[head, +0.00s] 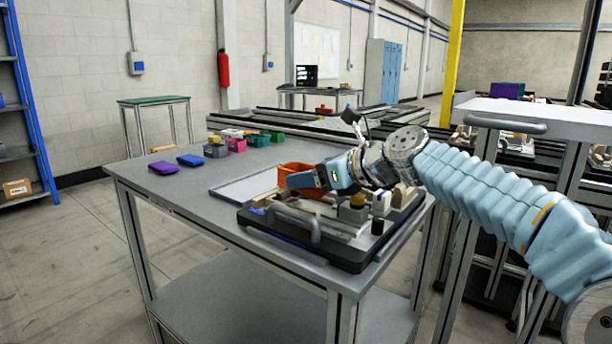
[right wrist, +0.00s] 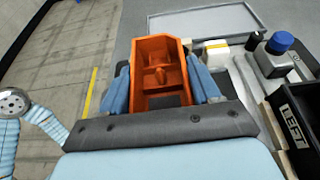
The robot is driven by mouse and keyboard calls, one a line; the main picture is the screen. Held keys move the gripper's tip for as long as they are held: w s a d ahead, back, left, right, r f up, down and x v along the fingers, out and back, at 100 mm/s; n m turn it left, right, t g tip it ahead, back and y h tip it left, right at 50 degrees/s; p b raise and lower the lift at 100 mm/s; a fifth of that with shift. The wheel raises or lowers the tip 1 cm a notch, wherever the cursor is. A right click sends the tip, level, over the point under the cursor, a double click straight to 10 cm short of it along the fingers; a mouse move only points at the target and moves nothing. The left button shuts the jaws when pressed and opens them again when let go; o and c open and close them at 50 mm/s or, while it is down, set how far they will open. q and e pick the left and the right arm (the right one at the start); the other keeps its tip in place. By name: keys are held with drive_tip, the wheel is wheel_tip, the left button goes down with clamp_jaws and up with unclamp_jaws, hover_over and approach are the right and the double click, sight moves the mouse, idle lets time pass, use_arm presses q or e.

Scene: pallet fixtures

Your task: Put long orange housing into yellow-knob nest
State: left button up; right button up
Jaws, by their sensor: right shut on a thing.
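The orange housing (head: 291,169) is an open box with inner ribs. It shows from above in the right wrist view (right wrist: 159,52). My right gripper (head: 312,180) is shut on it, with one blue finger along each long side (right wrist: 160,88). In the head view it is over the pallet fixture (head: 345,257) on the grey table; I cannot tell whether it touches anything below. The nest itself is hidden. My left gripper is not in view.
In the right wrist view a blue knob (right wrist: 280,42) and a black bin marked LEFT (right wrist: 300,122) are right of the housing. A metal handle (head: 290,217) lines the fixture's front. Purple (head: 164,167) and blue (head: 190,160) parts lie at the table's left; the front left is clear.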

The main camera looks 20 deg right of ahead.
drive_tip(key=o, duration=1.2)
drive_tip(key=f, duration=0.2)
drive_tip(key=shift+d+f, duration=0.35)
drive_tip(key=shift+f, duration=0.05)
drive_tip(key=a+r+v, duration=0.1)
drive_tip(key=r+v, duration=0.1)
drive_tip(key=v, duration=1.2)
drive_tip(key=shift+d+r, duration=0.15)
drive_tip(key=shift+r, duration=0.05)
